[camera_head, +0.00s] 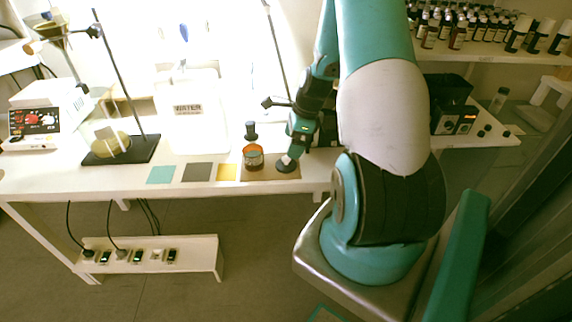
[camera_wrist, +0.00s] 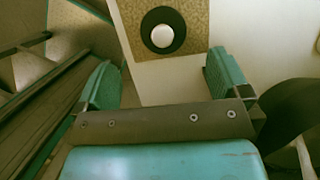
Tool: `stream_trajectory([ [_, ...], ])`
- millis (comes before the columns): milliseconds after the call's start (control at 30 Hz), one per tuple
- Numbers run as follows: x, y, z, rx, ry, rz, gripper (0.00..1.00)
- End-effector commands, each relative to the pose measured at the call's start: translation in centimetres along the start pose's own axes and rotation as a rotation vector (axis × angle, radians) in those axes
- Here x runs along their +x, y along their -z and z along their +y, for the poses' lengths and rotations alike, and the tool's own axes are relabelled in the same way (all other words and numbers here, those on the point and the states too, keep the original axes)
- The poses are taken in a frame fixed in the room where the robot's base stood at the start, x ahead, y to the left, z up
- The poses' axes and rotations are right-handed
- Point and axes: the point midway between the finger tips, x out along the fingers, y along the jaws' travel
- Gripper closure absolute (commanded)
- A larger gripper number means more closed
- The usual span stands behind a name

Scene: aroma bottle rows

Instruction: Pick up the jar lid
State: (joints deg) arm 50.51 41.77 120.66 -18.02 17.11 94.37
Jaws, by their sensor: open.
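The jar lid (camera_wrist: 177,22) is a round black disc with a white knob in its middle. It lies flat on a brown cork-like mat (camera_wrist: 197,12) near the top of the wrist view. In the head view the lid (camera_head: 284,169) is at the right part of the mat (camera_head: 259,175). My gripper (camera_wrist: 164,78) is open and empty, its two teal fingers set apart. The lid lies beyond the fingertips and between their lines, not touched in the wrist view. A glass jar (camera_head: 253,158) with an orange rim stands left of the lid.
Teal, grey and yellow squares (camera_head: 197,172) lie left of the mat on the white table (camera_head: 60,172). A small black-topped bottle (camera_head: 251,131) stands behind the jar. Stands with dark rods (camera_head: 122,80) rise at the back. Bottles (camera_head: 457,36) line a shelf at right.

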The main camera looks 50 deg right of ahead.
Motion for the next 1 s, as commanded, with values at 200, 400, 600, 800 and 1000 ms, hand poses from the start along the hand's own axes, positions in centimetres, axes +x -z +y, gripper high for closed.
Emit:
stream_trajectory([
  [200, 2.1, 0.0, 0.0, -0.001, -0.001, 0.0, 0.06],
  [400, 4.5, 0.1, -0.1, -0.001, -0.004, 0.001, 0.06],
  [600, 7.0, 0.1, -0.3, -0.002, -0.001, 0.001, 0.06],
  [800, 7.3, 0.2, -0.3, -0.001, 0.001, 0.001, 0.06],
  [1000, 7.3, 0.2, -0.3, -0.001, 0.001, 0.0, 0.35],
])
